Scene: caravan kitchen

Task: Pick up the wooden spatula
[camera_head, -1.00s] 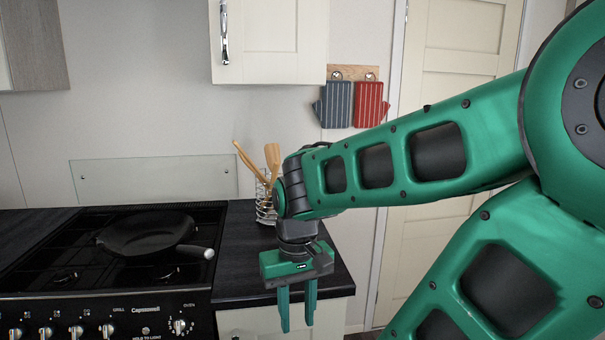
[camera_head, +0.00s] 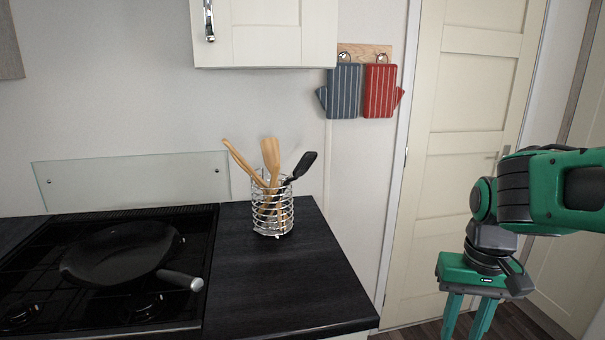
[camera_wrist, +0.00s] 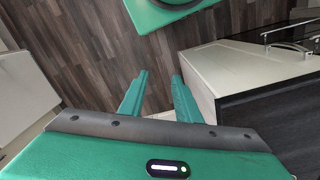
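Two light wooden utensils stand in a silver wire holder (camera_head: 273,222) on the dark counter. One wooden utensil (camera_head: 240,160) leans to the left. The other, with a broader flat head, looks like the wooden spatula (camera_head: 271,157) and stands nearly upright. A black utensil (camera_head: 300,167) leans right in the same holder. The lower ends are partly hidden by the wire. My gripper (camera_head: 465,330) hangs at the right, well apart from the holder and beyond the counter's right edge. In the wrist view, its two fingers (camera_wrist: 158,92) are apart with nothing between them.
A black pan (camera_head: 120,255) sits on the hob at left, its handle pointing right. The counter (camera_head: 285,275) in front of the holder is bare. A wall cabinet (camera_head: 265,35) hangs above. Oven mitts (camera_head: 362,90) hang beside a cream door (camera_head: 465,120).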

